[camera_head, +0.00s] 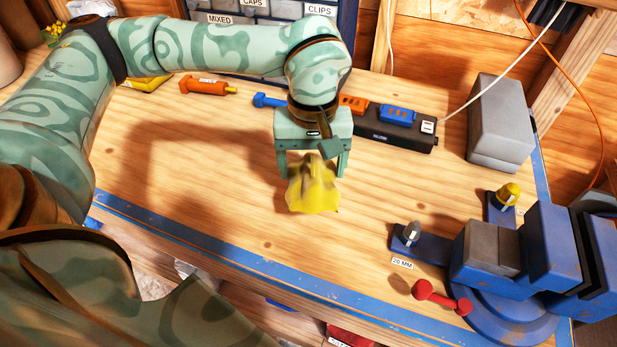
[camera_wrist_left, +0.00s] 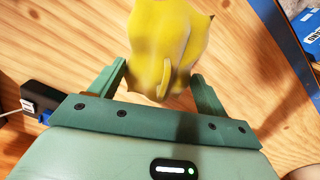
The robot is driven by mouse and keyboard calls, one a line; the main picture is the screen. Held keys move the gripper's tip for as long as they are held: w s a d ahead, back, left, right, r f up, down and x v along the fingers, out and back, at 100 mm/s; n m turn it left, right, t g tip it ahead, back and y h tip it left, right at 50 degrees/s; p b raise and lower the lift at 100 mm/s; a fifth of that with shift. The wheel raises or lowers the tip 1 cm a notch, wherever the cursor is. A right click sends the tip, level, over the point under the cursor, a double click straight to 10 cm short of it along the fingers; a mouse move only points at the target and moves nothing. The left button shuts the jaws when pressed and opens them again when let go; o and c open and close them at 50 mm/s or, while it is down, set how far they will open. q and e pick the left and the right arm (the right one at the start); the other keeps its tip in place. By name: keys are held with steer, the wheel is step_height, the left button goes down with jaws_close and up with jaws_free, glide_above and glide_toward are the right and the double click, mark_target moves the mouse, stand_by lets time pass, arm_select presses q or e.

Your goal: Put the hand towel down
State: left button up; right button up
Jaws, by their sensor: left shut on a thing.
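The hand towel (camera_head: 313,187) is a crumpled yellow cloth below my left gripper (camera_head: 312,168) in the head view, over the middle of the wooden workbench (camera_head: 215,190). My left gripper is shut on the towel, and its fingers stand on either side of the cloth. In the left wrist view the towel (camera_wrist_left: 170,45) bulges out beyond the fingers of my left gripper (camera_wrist_left: 160,84), with bare bench wood behind it. I cannot tell whether its lower edge touches the bench. My right gripper is not in view.
A black power strip (camera_head: 395,130) with orange and blue plugs lies behind the gripper. A grey block (camera_head: 500,122) stands at the back right. A blue vise (camera_head: 525,255) fills the right front, with a red handle (camera_head: 440,297) beside it. The bench left of the towel is clear.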

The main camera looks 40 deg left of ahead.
mark_target(309, 167)
arm_select(q)
steer(key=f, duration=0.1)
steer(key=w+a+f, duration=0.2)
steer(key=shift+f+b, duration=0.3)
steer(key=shift+b, duration=0.1)
steer(key=f, duration=0.1)
steer(key=f+b, duration=0.1)
steer(key=f, duration=0.1)
steer(key=shift+w+a+f, duration=0.1)
steer(key=shift+a+f, duration=0.1)
steer(key=shift+f, duration=0.1)
steer(key=shift+r, duration=0.1)
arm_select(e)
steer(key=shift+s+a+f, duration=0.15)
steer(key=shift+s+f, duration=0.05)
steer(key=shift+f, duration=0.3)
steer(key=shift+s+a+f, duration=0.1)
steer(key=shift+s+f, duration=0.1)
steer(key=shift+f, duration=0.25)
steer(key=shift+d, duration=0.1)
arm_select(q)
steer(key=o, duration=1)
steer(key=shift+c, duration=0.2)
step_height(309, 167, up, 12)
steer(key=p, duration=0.3)
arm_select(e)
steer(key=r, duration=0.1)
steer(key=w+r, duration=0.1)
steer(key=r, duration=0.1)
